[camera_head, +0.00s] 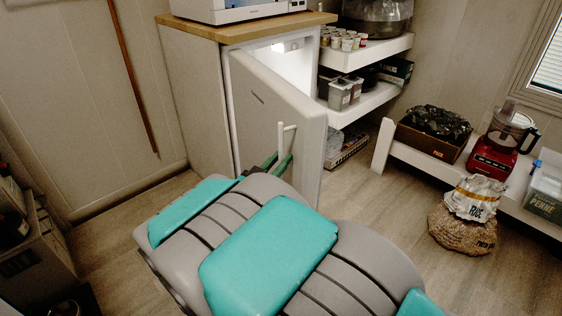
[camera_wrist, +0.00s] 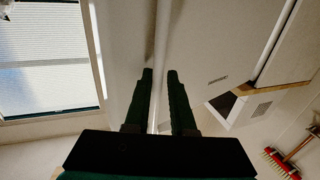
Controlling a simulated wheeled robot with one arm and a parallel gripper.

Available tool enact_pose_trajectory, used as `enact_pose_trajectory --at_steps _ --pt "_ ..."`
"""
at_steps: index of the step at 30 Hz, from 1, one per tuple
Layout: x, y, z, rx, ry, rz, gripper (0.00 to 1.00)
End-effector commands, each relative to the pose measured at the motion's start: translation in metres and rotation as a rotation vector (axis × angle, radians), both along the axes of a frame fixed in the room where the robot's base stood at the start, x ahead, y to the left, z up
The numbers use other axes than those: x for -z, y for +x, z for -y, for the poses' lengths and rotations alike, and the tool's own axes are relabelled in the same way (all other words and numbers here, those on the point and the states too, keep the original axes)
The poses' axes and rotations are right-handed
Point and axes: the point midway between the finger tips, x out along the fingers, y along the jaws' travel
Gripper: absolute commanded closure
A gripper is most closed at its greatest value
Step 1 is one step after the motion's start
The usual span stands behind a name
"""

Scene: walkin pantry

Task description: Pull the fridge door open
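The white fridge door (camera_head: 272,97) stands partly open, swung out from the fridge under the wooden counter. Light shows from the lit interior (camera_head: 290,52) behind the door's top edge. The thin white door handle (camera_head: 281,139) stands on the door's outer face. My gripper (camera_head: 277,163) is at the handle, with its green fingers on either side of it. In the wrist view the dark fingers of my gripper (camera_wrist: 160,73) have the handle bar (camera_wrist: 162,35) between them, with little or no gap, so it looks shut on the handle. My arm hides the door's lower part.
A wooden counter (camera_head: 245,27) with a white appliance (camera_head: 238,8) tops the fridge. White shelves (camera_head: 372,50) stand to the right. Floor right of the door is clear.

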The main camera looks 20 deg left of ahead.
Motion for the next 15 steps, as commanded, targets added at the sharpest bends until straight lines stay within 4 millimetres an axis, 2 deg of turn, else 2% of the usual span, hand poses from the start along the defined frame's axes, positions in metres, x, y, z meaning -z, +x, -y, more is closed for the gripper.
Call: enact_pose_trajectory --at_steps 1,6,15 --pt "-0.0002 0.0000 0.0001 0.000 0.000 0.000 0.74" --pt "0.0009 0.0000 0.0014 0.003 -0.001 -0.002 0.55" --pt "0.0019 -0.0008 0.0023 0.006 -0.001 -0.004 0.55"
